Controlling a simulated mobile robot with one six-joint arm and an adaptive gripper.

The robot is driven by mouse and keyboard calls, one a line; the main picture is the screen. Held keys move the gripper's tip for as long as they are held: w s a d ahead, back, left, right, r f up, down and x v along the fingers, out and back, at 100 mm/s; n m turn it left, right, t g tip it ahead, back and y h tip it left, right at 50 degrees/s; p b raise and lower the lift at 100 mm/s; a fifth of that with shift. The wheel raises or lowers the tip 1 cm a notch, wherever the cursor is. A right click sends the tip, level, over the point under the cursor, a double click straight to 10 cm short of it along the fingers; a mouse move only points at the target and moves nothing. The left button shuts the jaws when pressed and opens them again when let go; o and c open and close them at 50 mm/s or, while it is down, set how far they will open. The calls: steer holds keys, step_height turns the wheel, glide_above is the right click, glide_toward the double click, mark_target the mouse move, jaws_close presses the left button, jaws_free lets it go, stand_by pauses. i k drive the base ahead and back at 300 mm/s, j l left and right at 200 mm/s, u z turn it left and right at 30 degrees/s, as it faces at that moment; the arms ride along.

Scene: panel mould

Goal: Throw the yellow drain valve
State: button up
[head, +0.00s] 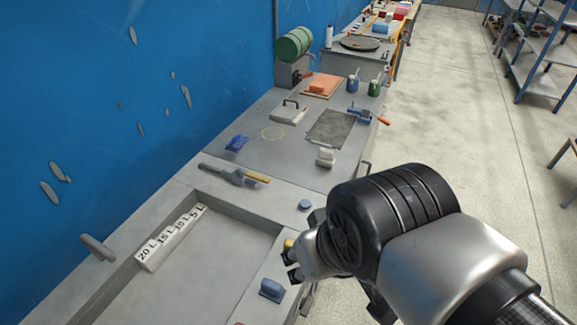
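My gripper (291,266) reaches in from the right, over the right rim of the grey sunken mould (205,270). Its two dark fingertips show with a gap between them, so it looks open, and I see nothing held there. A small yellow part (288,244), which looks like the drain valve's handle, shows right beside the upper fingertip. Most of it is hidden by the gripper, so I cannot tell its full shape, its angle or whether the finger touches it.
A blue block-like tool (271,289) lies on the rim close below the gripper. A round blue knob (304,205) sits above it. A grey tool with a yellow handle (236,177) lies behind the mould. A volume scale (170,238) lines the left wall.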

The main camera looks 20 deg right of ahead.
mark_target(258, 178)
steer(key=i+l+z, duration=0.1)
steer(key=i+l, duration=0.35)
steer(key=l, duration=0.15)
steer(key=i+l+z, duration=0.1)
steer(key=i+l, duration=0.35)
steer(key=l, duration=0.15)
